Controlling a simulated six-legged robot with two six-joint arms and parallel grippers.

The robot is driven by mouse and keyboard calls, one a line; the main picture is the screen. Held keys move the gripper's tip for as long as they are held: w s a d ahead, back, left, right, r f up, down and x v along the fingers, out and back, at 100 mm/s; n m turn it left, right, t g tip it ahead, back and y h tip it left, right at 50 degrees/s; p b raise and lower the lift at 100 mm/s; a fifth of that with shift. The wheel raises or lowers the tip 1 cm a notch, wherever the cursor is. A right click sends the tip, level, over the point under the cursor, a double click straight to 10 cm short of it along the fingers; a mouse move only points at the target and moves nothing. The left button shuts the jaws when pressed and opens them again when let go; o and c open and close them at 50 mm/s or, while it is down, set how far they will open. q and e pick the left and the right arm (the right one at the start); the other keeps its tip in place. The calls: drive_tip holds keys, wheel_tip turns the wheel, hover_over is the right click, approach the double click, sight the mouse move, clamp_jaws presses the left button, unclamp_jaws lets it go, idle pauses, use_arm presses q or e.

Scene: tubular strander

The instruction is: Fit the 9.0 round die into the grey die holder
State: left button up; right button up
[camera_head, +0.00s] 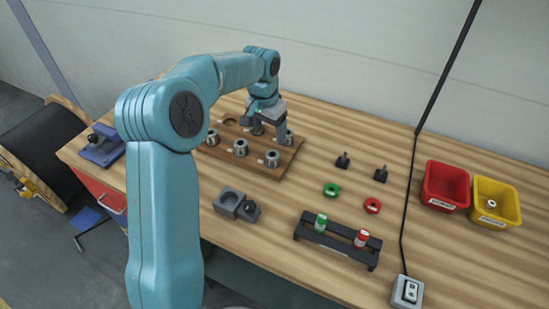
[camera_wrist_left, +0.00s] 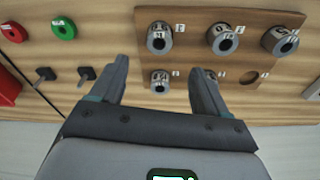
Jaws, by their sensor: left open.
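Several grey round dies stand on a brown wooden board (camera_head: 213,151), such as those at its front edge (camera_head: 272,158) and in its middle (camera_head: 240,147). Their labels are too small to read, so I cannot tell which is the 9.0 die. My left gripper (camera_head: 271,128) is over the back right of the board, open and empty. In the left wrist view, one die (camera_wrist_left: 159,82) shows between the spread fingers (camera_wrist_left: 160,66), and another is partly hidden by the right finger. The grey die holder (camera_head: 225,207) lies on the bench in front of the board. My right gripper is not in view.
The board has one empty round recess (camera_head: 231,122). To the right are two black pegs, a green ring (camera_head: 331,190), a red ring (camera_head: 372,206) and a black rack (camera_head: 335,241). Red (camera_head: 445,186) and yellow (camera_head: 495,203) bins stand far right. A black cable crosses the bench.

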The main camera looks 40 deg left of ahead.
sight(273, 154)
use_arm(q)
drive_tip(key=f, duration=0.3)
drive_tip(key=shift+w+a+f, duration=0.1)
drive_tip(key=shift+w+f, duration=0.1)
drive_tip(key=shift+f, duration=0.1)
drive_tip(key=shift+d+f, duration=0.2)
drive_tip(key=shift+f, duration=0.3)
drive_tip(key=shift+f+p, duration=0.35)
drive_tip(key=shift+f, duration=0.05)
drive_tip(key=f, duration=0.2)
drive_tip(key=f+p, duration=0.1)
drive_tip(key=f, duration=0.1)
drive_tip(key=shift+w+a, duration=0.15)
drive_tip(key=shift+w, duration=0.25)
drive_tip(key=shift+f, duration=0.3)
drive_tip(key=c, duration=1.2)
drive_tip(key=shift+r, duration=0.1)
clamp_jaws()
drive_tip(key=shift+w, duration=0.1)
